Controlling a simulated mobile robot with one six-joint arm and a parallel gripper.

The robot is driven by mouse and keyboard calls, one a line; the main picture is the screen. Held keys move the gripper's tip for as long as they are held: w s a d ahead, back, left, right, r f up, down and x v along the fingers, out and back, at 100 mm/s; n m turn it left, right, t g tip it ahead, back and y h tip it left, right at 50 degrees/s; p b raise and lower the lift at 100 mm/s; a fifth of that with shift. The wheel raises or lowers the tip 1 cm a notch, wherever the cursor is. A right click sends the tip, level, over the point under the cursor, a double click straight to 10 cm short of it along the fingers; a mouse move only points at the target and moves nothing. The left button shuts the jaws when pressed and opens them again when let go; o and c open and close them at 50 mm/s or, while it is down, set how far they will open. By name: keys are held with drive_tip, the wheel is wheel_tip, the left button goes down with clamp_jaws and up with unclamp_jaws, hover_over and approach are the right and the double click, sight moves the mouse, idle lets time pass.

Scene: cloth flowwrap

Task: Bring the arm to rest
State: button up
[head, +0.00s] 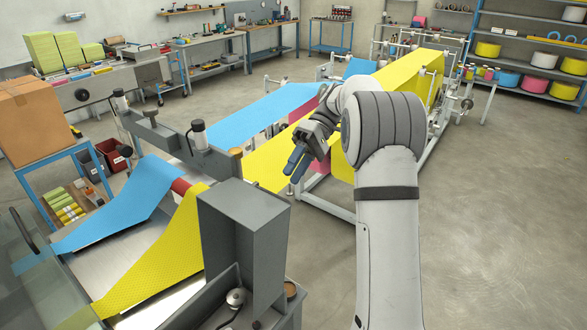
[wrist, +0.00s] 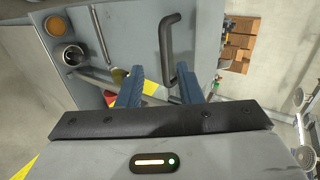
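My arm (head: 385,225) rises at the right of centre in the head view and bends over at the top. My gripper (head: 296,161) points down and left beside the yellow web. In the wrist view my gripper (wrist: 158,80) shows two blue fingers standing apart with nothing held between them. A dark bar handle (wrist: 167,50) on a grey panel (wrist: 120,30) lies beyond the fingers. I cannot tell whether it is close to them; no contact shows.
A blue web (head: 262,112) and a yellow web (head: 275,160) run from the roller frame (head: 450,105) to the grey machine (head: 245,235). A cardboard box (head: 32,120) stands on a blue stand at left. Open floor (head: 490,220) lies right of my arm.

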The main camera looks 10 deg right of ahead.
drive_tip(key=s+f+m+t+h+b, duration=0.2)
drive_tip(key=s+f+m+t+h, duration=0.2)
drive_tip(key=s, duration=0.8)
drive_tip(key=s+d+f+m+t+h+b, duration=0.1)
drive_tip(key=s+f+m+t+h+b, duration=0.2)
drive_tip(key=s, duration=1)
wheel_tip(320, 180, down, 2)
drive_tip(key=m+t+h, duration=0.1)
drive_tip(key=t, duration=0.2)
drive_tip(key=shift+t+h+b, duration=0.3)
drive_tip(key=shift+t, duration=0.1)
